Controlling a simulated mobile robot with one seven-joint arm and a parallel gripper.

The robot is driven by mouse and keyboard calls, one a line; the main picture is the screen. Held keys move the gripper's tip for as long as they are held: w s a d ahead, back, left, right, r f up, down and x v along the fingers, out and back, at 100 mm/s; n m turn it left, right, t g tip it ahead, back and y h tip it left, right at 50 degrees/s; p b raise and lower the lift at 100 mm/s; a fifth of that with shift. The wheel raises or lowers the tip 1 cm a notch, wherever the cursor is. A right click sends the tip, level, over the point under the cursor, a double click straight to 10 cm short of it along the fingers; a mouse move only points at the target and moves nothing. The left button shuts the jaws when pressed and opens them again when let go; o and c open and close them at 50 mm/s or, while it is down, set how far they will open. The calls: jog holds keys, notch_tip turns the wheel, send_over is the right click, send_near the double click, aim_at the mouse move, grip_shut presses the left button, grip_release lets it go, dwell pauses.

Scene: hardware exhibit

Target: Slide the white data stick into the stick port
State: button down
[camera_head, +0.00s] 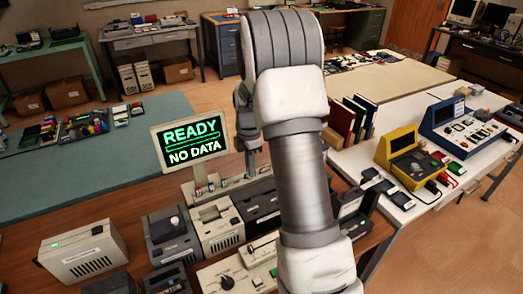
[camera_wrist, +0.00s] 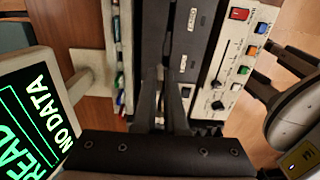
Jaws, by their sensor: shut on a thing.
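My gripper (camera_wrist: 163,88) shows in the wrist view with its two dark fingers close together over a dark panel of the equipment row. It is shut on a small, thin thing, which I take to be the white data stick; the fingers hide most of it. I cannot tell which slot is the stick port.
Dark and beige units stand close together on the wooden bench, including a grey unit with a knob (camera_head: 172,235) and a beige box (camera_head: 84,252). A control panel (camera_wrist: 237,75) with coloured buttons lies right of my fingers. A yellow device (camera_head: 408,150) stands on the right table.

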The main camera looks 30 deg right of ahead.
jog(key=shift+s+a+f+b, duration=0.3)
jog(key=shift+f+b, duration=0.25)
jog(key=shift+f, duration=0.45)
jog(key=shift+s+a+f+b, duration=0.15)
jog(key=shift+a+f+b, duration=0.3)
jog(key=shift+f, duration=0.55)
jog(key=shift+s+a+f+b, duration=0.25)
jog(key=shift+f+b, duration=0.35)
jog(key=shift+f, duration=0.4)
jog(key=shift+f+b, duration=0.65)
jog(key=shift+b, duration=0.1)
jog(key=shift+f+b, duration=0.85)
jog(key=shift+f, duration=0.3)
jog(key=c, duration=0.9)
grip_release()
